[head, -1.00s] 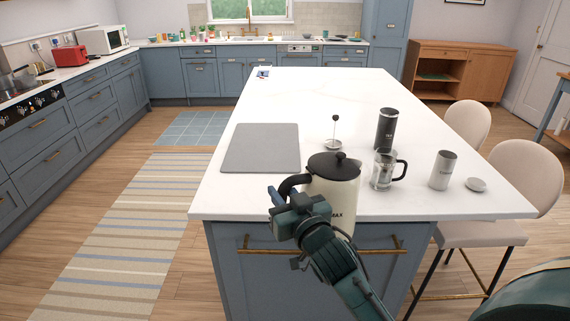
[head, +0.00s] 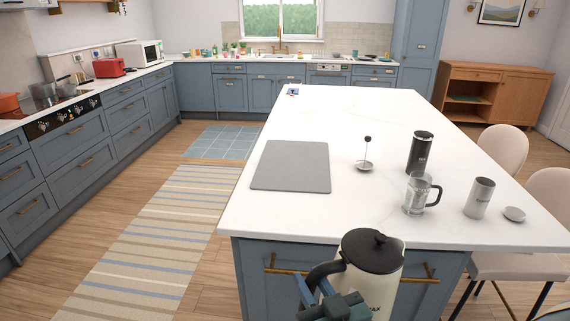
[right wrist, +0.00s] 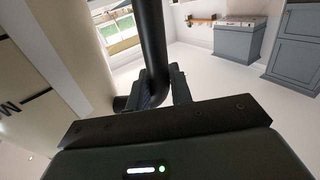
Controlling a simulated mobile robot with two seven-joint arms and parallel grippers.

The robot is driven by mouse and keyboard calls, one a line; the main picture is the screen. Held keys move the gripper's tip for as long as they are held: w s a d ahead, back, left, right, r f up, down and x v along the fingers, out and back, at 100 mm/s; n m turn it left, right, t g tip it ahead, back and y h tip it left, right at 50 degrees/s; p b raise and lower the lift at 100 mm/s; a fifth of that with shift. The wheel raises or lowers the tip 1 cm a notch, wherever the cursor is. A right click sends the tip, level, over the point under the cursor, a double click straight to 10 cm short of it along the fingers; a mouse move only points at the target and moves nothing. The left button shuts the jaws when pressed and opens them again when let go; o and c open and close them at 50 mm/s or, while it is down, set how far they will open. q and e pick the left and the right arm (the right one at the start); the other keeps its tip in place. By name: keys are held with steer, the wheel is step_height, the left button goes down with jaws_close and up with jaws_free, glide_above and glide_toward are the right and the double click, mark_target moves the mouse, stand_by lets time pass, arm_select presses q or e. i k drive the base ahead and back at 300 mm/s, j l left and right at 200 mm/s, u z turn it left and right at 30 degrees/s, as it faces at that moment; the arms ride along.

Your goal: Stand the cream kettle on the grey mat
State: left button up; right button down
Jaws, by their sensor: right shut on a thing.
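The cream kettle (head: 385,279) has a black lid and a black handle. It is upright at the near front edge of the island in the head view, in front of the cabinet face. My right gripper (head: 318,291) is shut on its black handle. In the right wrist view the handle (right wrist: 154,50) runs between the fingers (right wrist: 162,88), with the cream body (right wrist: 40,95) at the left. The grey mat (head: 291,167) lies flat and bare on the island's left side, beyond the kettle. My left gripper is not in view.
On the white island (head: 330,215) stand a plunger (head: 366,157), a black canister (head: 420,152), a glass mug (head: 417,194), a steel canister (head: 480,198) and a small lid (head: 514,214), all right of the mat. Brass rails (head: 290,271) cross the island's front.

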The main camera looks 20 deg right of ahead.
mark_target(285, 169)
steer(key=i+j+u, duration=0.7)
steer(key=i+u, duration=0.4)
steer(key=i+z, duration=0.25)
steer(key=z, duration=0.15)
steer(key=i+j+z, duration=0.2)
steer(key=z, duration=0.15)
steer(key=i+j+z, duration=0.2)
steer(key=z, duration=0.2)
steer(key=i+j+z, duration=0.25)
steer(key=z, duration=0.15)
